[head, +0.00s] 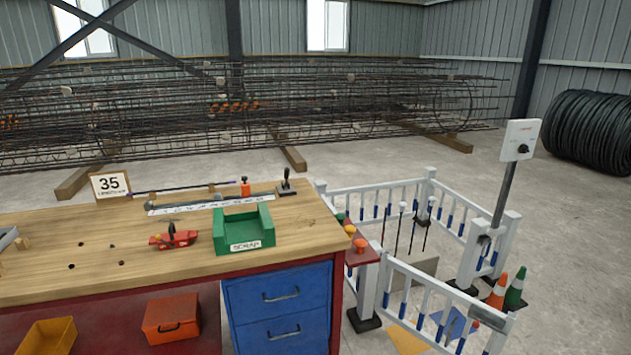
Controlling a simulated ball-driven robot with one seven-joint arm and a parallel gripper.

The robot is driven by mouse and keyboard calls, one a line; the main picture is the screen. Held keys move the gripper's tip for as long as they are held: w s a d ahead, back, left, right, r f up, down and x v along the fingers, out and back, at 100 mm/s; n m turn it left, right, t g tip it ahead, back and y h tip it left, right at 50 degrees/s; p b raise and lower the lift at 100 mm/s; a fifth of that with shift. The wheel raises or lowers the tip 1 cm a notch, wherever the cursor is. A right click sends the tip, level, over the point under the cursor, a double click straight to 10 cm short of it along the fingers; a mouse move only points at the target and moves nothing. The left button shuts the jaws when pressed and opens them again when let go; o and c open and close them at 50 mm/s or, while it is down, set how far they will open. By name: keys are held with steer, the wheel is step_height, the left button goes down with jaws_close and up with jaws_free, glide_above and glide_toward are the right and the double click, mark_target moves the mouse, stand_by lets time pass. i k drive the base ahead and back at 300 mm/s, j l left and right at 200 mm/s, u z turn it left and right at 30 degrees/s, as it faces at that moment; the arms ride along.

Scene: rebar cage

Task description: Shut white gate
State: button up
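The white gate (440,295) is a low railed panel with blue-banded bars at the front of a small white fenced pen. Its left end is at the front-left white post (369,290), beside the workbench. Its right end reaches toward the lower right and looks apart from the right-hand white post (468,264), so the gate appears to stand open with a gap there. A small orange-red piece shows near its free end. The gate's lower right part runs close to the picture's bottom edge. My gripper is not in view.
Orange (498,291) and green (516,288) cones stand right of the gate. A sign post (503,195) rises behind them. The wooden workbench (310,232) with a green scrap box (244,229) fills the left. Open concrete floor (580,240) lies to the right.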

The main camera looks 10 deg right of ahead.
mark_target(503, 321)
steer(key=i+l+z, duration=0.1)
steer(key=i+z, duration=0.55)
steer(key=i, duration=0.2)
steer(key=i+j+z, duration=0.15)
steer(key=i+z, duration=0.2)
steer(key=i+l+z, duration=0.15)
steer(key=i+l, duration=0.15)
steer(key=i, duration=0.15)
steer(key=i+l+z, duration=0.2)
steer(key=i, duration=0.3)
steer(key=k+j+u, duration=0.5)
